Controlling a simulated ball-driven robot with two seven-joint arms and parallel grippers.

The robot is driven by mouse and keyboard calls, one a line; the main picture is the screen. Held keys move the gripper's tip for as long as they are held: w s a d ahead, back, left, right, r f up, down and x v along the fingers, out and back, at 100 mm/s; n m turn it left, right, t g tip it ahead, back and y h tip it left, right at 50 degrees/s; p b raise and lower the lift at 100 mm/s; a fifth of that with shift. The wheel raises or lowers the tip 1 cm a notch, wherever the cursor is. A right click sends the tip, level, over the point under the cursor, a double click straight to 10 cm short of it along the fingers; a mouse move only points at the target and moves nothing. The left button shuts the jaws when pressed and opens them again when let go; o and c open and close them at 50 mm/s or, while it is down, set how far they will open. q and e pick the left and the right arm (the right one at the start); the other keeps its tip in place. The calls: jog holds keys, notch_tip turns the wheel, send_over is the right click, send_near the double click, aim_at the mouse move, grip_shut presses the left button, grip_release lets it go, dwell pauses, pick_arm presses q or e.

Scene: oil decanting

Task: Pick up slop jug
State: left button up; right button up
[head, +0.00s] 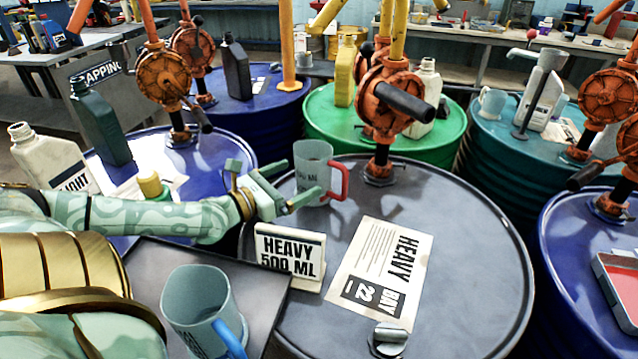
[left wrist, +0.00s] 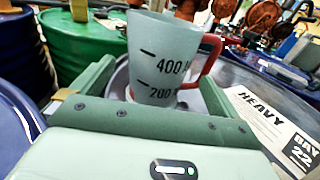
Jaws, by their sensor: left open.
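Two pale blue-grey jugs are in the head view, and I cannot tell from any readable label which is the slop jug. One, with a red handle (head: 314,158), stands upright on the grey drum labelled HEAVY, near its pump. It also shows in the left wrist view (left wrist: 163,60), with 400 and 200 marks. My left gripper (head: 301,178) is open at this jug, its fingers to either side; contact cannot be told. The jug's base is partly hidden by the gripper. The other jug, with a blue handle (head: 198,308), stands in the near foreground. My right gripper is not in view.
A HEAVY 500 ML sign (head: 290,256) stands just in front of my left gripper. A HEAVY BAY 22 sheet (head: 383,268) lies on the grey drum (head: 468,262). An orange pump (head: 384,100) rises behind the red-handled jug. The drum's right side is clear.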

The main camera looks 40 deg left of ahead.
aim_at(314, 170)
pick_arm(q)
jog(key=shift+w+d, duration=0.2)
jog(key=shift+w, duration=0.45)
jog(key=w+b, duration=0.2)
jog(key=w, duration=0.1)
jog(key=w+b, duration=0.1)
jog(key=shift+w+d, duration=0.25)
jog(key=shift+d, duration=0.05)
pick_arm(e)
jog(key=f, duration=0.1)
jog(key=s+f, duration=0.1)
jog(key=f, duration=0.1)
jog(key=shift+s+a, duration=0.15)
pick_arm(q)
jog(key=shift+r, duration=0.1)
jog(key=c, duration=1.2)
